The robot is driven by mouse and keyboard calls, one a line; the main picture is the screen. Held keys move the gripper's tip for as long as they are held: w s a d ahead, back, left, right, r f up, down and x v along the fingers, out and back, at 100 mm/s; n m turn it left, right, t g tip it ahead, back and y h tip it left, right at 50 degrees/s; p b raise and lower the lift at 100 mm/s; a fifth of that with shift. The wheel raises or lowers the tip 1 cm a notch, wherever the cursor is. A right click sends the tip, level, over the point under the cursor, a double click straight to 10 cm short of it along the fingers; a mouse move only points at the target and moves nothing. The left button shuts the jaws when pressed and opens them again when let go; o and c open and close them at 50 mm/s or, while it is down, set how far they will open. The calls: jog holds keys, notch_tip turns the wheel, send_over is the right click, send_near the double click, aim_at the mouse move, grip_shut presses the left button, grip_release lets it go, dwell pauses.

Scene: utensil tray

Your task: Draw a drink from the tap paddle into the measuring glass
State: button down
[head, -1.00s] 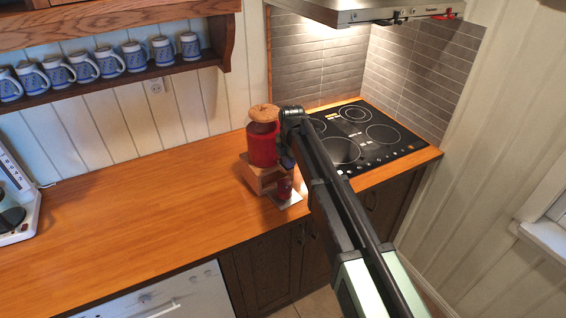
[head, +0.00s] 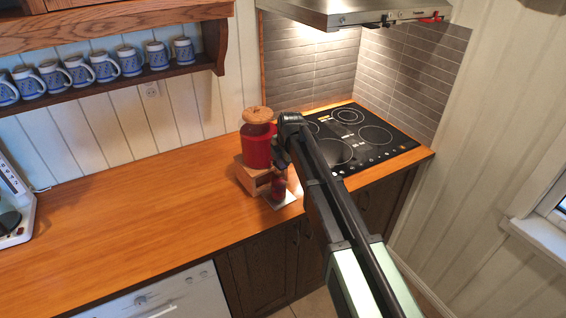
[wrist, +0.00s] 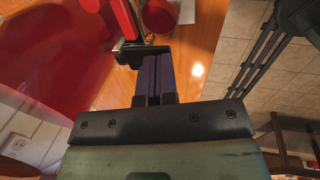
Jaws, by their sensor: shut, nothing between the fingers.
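A red drink dispenser (head: 257,148) with a cork-coloured lid stands on a wooden stand (head: 250,180). It fills the left of the wrist view (wrist: 45,70). The measuring glass (head: 279,188) stands on a pale mat (head: 290,199) in front of the stand and looks dark red. Its round red shape is at the top of the wrist view (wrist: 160,15). The red tap with its paddle (wrist: 126,22) shows beside the glass. My gripper (wrist: 146,54) is shut and empty, its tips close to the tap's dark end; I cannot tell if they touch. My arm partly hides the tap in the head view.
A black cooktop (head: 355,138) lies right of the dispenser under a hood (head: 355,14). Several blue mugs (head: 105,66) stand on a shelf at upper left. The wooden counter (head: 130,215) is clear left of the stand. A white appliance (head: 16,210) sits at far left.

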jog(key=w+a+p+v, duration=0.1)
jog(key=w+p+v, duration=0.1)
jog(key=p+v, duration=1.1)
jog(key=shift+w+a+r+p, duration=0.3)
jog(key=shift+r+p, duration=0.2)
jog(key=shift+r, duration=0.2)
